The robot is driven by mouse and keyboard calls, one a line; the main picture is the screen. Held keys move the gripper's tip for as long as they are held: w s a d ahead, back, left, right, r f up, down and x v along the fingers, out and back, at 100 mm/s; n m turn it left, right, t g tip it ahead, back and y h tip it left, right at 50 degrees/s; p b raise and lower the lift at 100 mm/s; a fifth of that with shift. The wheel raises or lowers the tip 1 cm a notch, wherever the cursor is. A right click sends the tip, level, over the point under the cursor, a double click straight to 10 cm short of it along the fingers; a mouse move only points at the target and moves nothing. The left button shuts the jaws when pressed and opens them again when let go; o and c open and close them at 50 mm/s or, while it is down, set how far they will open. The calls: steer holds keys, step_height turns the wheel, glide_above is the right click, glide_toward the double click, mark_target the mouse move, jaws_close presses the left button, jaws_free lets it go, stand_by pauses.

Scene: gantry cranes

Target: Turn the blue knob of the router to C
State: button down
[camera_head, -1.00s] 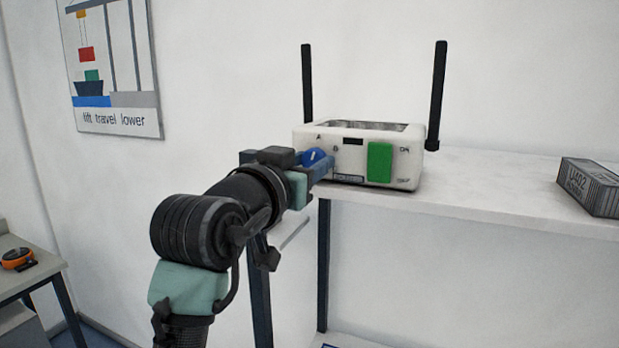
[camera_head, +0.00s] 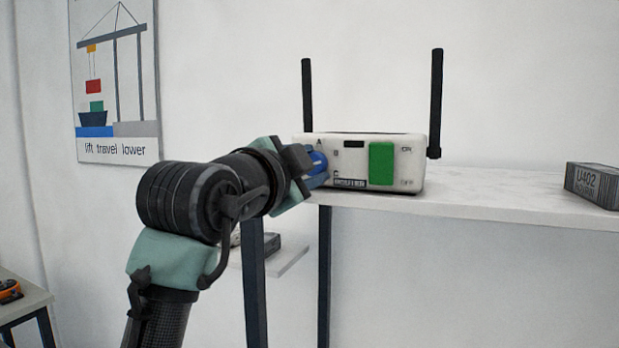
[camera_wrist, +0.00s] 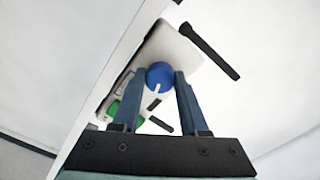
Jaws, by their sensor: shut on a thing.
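The white router (camera_head: 345,178) stands on the shelf, with two black antennas and a green switch (camera_head: 381,163) marked ON and OFF. Its blue knob (camera_head: 318,161) is on the left of its front, by the letters A, B and C, and is partly hidden by my gripper in the head view. My gripper (camera_head: 316,170) is at the knob. In the wrist view, my two blue fingers (camera_wrist: 160,85) are on either side of the knob (camera_wrist: 159,75), shut on it. A white pointer line shows on the knob; which letter it points to I cannot tell.
The white shelf (camera_head: 490,193) has free room right of the router, up to a grey box (camera_head: 594,184) marked U402. A lower shelf (camera_head: 290,258) holds a dark object. A table (camera_head: 22,300) with an orange item is at lower left.

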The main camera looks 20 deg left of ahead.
steer(key=m+b, duration=0.2)
steer(key=m, duration=0.7)
steer(key=shift+b, duration=0.3)
steer(key=shift+m, duration=0.4)
steer(key=shift+c, duration=2.2)
jaws_free()
steer(key=shift+d, duration=0.1)
